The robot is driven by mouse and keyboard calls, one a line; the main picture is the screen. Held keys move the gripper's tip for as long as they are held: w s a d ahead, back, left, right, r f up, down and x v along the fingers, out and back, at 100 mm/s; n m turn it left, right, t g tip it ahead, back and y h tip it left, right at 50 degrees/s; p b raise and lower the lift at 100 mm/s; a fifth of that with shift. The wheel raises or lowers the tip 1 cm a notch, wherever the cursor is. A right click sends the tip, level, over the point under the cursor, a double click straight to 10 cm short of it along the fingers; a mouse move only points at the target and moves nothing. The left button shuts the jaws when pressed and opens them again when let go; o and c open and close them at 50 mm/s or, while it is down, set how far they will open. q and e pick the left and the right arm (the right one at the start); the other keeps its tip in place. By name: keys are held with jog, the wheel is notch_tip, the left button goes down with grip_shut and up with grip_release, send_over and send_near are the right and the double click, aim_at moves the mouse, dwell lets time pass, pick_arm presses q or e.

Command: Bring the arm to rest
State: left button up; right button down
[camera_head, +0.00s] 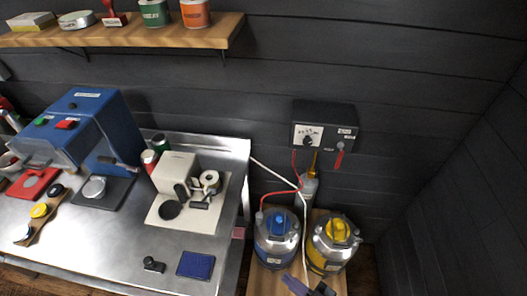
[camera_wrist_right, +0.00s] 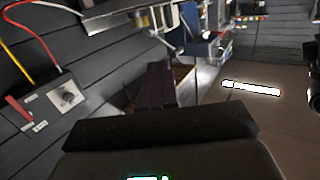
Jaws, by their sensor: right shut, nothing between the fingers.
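My right gripper (camera_head: 308,288) shows at the bottom edge of the head view, in front of the two kegs. Only its tip part is in the picture there. In the right wrist view its dark fingers (camera_wrist_right: 157,88) are together, with nothing between them. It touches nothing that I can see. My left gripper is not in view.
A blue-topped keg (camera_head: 277,240) and a yellow-topped keg (camera_head: 332,243) stand on a wooden board below a black wall box (camera_head: 324,125) with hoses. A steel bench (camera_head: 120,255) with a blue machine (camera_head: 88,125) is at left. Dark floor and wall at right are clear.

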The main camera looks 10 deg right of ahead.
jog(key=s+d+f+m+g+h, duration=0.3)
jog(key=s+d+m+g+h, duration=0.3)
jog(key=s+d+g+h, duration=0.4)
notch_tip(320, 180, up, 18)
jog(key=p, duration=1.7)
jog(key=shift+w+d+f, duration=0.15)
jog(key=shift+w+d, duration=0.25)
jog(key=shift+w, duration=0.05)
